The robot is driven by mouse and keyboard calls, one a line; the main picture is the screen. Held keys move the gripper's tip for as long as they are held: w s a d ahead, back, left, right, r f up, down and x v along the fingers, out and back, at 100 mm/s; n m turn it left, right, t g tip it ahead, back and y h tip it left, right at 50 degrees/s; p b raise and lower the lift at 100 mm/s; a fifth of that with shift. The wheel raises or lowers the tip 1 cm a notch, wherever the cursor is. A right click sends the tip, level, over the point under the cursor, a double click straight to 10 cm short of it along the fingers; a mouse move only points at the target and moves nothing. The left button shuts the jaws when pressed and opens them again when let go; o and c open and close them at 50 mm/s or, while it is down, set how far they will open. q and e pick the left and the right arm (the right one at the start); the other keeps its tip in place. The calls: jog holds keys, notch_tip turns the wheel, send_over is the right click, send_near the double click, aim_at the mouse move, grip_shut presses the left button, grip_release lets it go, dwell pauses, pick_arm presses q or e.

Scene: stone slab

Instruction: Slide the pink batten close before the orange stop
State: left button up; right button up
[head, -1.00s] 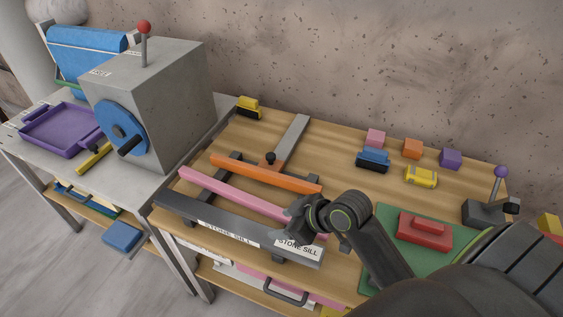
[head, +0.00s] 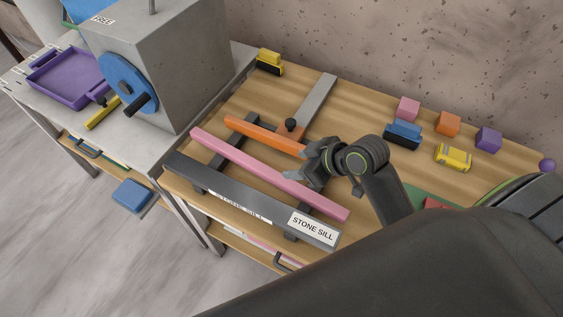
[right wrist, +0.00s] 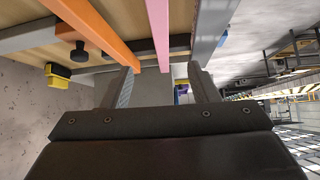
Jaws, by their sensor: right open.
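The pink batten (head: 262,171) lies slantwise across dark rails, between the orange stop (head: 262,135) behind it and the dark stone sill (head: 215,190) in front. A clear gap separates batten and stop. My right gripper (head: 303,164) is open near the right end of the stop, on the far side of the batten. It hides that end of the stop in the head view. In the right wrist view, the pink batten (right wrist: 161,35) runs between the open fingers, with the orange stop (right wrist: 95,30) by the left finger. Contact cannot be told. My left gripper is not in view.
A black knob (head: 291,124) and grey bar (head: 318,98) stand at the stop. Blue (head: 403,134) and yellow (head: 454,157) toy cars and several small blocks lie at the back right. A grey machine (head: 175,60) stands on the left table.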

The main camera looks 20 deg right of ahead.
aim_at(262, 167)
jog(key=x, duration=0.4)
jog(key=shift+w+a, duration=0.1)
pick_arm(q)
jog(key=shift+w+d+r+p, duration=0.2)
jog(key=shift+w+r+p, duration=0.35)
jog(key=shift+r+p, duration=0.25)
pick_arm(e)
jog(key=x, duration=1.2)
jog(key=shift+w+f, duration=0.1)
jog(key=shift+f, duration=0.15)
jog(key=shift+c, duration=0.4)
grip_shut()
jog(key=shift+w, duration=0.1)
